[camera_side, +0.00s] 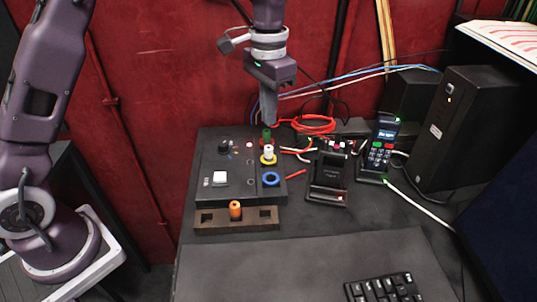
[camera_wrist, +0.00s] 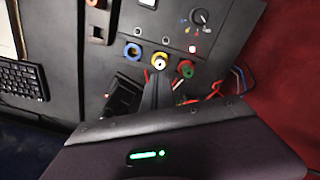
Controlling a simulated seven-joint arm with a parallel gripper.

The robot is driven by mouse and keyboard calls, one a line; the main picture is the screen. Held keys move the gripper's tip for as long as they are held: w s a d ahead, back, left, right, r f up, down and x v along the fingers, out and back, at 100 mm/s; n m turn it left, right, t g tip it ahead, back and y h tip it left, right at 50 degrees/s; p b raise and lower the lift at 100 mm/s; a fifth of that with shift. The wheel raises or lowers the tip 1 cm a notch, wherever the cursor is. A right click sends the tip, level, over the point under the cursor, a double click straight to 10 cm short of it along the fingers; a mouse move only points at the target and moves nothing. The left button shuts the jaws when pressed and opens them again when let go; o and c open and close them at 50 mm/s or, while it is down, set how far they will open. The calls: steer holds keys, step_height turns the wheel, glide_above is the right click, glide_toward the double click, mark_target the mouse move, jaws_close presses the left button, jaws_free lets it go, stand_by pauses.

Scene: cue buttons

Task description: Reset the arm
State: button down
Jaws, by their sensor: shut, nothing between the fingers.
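My gripper (camera_side: 268,120) points down with its fingers together and empty, above the back right part of a black control box (camera_side: 215,165). Its tips are just above a green peg (camera_side: 267,135) with red at its base; I cannot tell whether they touch. In front of that stands a white peg in a yellow ring (camera_side: 268,159), then an empty blue ring (camera_side: 271,179). In the wrist view my fingers (camera_wrist: 152,98) lie below the yellow ring (camera_wrist: 158,62). The box also has a white square button (camera_side: 220,178), a black knob (camera_side: 224,146) and a lit red lamp (camera_wrist: 192,48).
A brown block (camera_side: 250,219) with an orange peg (camera_side: 235,209) sits before the box. Right are a black cradle device (camera_side: 328,175), a keypad phone (camera_side: 380,145) and a tall black case (camera_side: 465,125). Red cable (camera_side: 305,124) lies behind. A keyboard (camera_side: 385,290) is at the front.

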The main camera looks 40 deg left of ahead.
steer(key=shift+r, duration=0.1)
steer(key=s+a+r+n+t, duration=0.1)
steer(key=s+a+r+t, duration=0.1)
steer(key=s+r, duration=0.9)
steer(key=s+a+f+n+t, duration=0.1)
steer(key=s, duration=0.8)
steer(key=s+a+f+n+t, duration=0.1)
steer(key=s+f+t, duration=0.1)
steer(key=s, duration=0.7)
steer(key=shift+t, duration=0.3)
